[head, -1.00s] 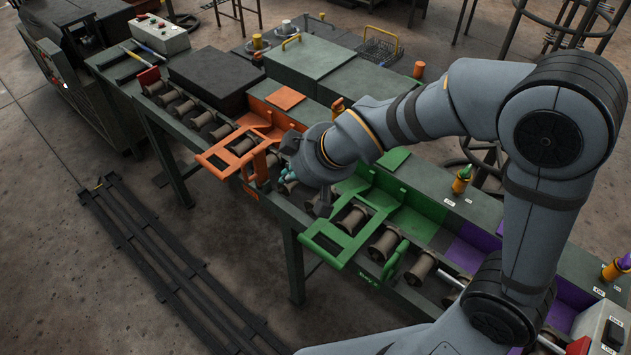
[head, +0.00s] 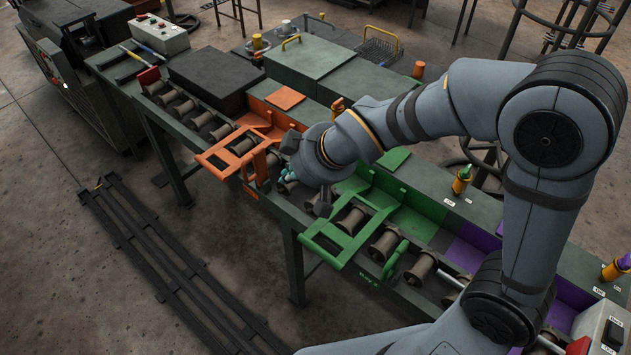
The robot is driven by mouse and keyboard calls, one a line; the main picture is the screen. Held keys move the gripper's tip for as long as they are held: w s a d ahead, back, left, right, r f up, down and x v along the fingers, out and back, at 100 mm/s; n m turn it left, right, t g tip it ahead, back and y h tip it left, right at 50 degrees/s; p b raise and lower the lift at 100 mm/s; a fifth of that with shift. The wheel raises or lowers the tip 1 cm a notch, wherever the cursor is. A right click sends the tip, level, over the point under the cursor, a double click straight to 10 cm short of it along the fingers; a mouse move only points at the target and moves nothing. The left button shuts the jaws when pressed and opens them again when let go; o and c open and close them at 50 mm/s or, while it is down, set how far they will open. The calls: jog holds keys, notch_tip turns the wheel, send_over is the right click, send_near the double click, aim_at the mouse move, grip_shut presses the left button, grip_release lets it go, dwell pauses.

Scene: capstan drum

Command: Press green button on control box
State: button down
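The control box (head: 160,36) is a pale grey box at the far left end of the roller bench. Small coloured buttons show on its top, one of them red; a green one appears to be at its far left, but it is too small to be sure. My gripper (head: 287,176) is at the end of my arm, low over the rollers between the orange frame (head: 235,150) and the green frame (head: 345,232). It is well away from the control box. Teal parts show at its tip, but my wrist hides most of it, and its opening cannot be made out.
A second box with labelled switches (head: 612,330) stands at the lower right. Yellow-handled green lids (head: 315,62) are behind. Floor in front is mostly clear, with dark rails.

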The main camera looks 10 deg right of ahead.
jog(key=w+d+f+m+t+h+p, duration=0.1)
jog(key=w+d+f+m+p, duration=0.15)
jog(key=w+d, duration=0.6)
jog(key=w+d+f+m+t+h+p, duration=0.1)
jog(key=w+d+m, duration=0.3)
jog(key=w, duration=0.7)
jog(key=w+d+f+m, duration=0.1)
jog(key=w+d+f, duration=0.1)
jog(key=d, duration=0.5)
jog(key=w+d+f+m+p, duration=0.1)
jog(key=w+d+f+m, duration=0.1)
jog(key=d, duration=0.5)
jog(key=w+d+f+m+t+h+p, duration=0.1)
jog(key=w+d+f+m, duration=0.1)
jog(key=d+f, duration=0.2)
jog(key=d, duration=0.3)
jog(key=shift+d+f, duration=0.15)
jog(key=shift+f, duration=0.15)
jog(key=shift+w, duration=0.2)
